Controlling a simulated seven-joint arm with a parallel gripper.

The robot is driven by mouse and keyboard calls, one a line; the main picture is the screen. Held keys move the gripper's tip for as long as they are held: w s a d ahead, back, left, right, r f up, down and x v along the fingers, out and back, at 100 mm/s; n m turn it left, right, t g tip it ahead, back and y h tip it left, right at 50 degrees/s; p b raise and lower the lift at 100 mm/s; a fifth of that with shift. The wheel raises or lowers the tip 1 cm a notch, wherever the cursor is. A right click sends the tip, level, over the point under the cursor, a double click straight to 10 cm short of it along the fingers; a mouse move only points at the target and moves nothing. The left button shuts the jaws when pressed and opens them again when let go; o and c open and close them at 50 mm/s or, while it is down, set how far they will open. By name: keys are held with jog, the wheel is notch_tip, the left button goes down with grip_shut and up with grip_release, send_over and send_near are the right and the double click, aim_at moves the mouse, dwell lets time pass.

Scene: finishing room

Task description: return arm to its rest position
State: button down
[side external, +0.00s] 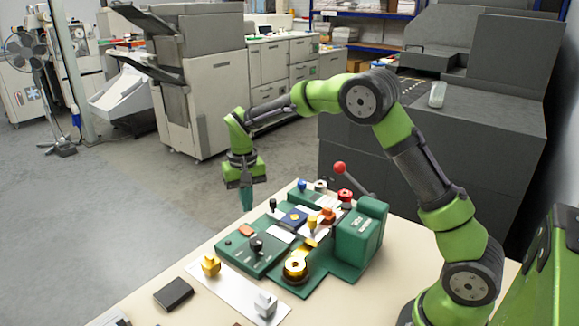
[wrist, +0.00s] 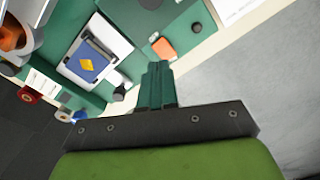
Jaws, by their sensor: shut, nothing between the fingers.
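My green arm arches over the table from the right in the side external view. My gripper (side external: 246,198) points down above the far left edge of the green machine (side external: 240,262). In the wrist view my gripper (wrist: 158,68) shows its teal fingers together, with nothing between them. The fingers look apart from the machine, though the height gap is hard to judge. The machine has a lever with a red knob (side external: 339,168), a blue plate with a yellow diamond (wrist: 88,62) and an orange button (wrist: 163,48).
On the cream table (side external: 215,300) are a brass-coloured stamp (side external: 210,265), a silver stamp (side external: 265,304) and a black pad (side external: 173,293). A brass roll (side external: 296,267) sits at the machine's front. A large dark grey machine (side external: 470,150) stands behind my arm. The floor at left is clear.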

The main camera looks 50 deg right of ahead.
jog(key=shift+f, duration=0.1)
jog(key=shift+s+a+f, duration=0.1)
jog(key=shift+s+f, duration=0.4)
jog(key=shift+s, duration=0.05)
jog(key=s+a+r+t, duration=0.1)
jog(key=s+r+t, duration=0.1)
jog(key=s+r, duration=0.3)
jog(key=s+a+r+n+t+y, duration=0.1)
jog(key=s+r, duration=0.4)
jog(key=s, duration=0.6)
jog(key=s+a+r+n+t+y, duration=0.1)
jog(key=s+r+t, duration=0.3)
jog(key=s, duration=0.5)
jog(key=shift+a+r, duration=0.15)
jog(key=shift+r, duration=0.35)
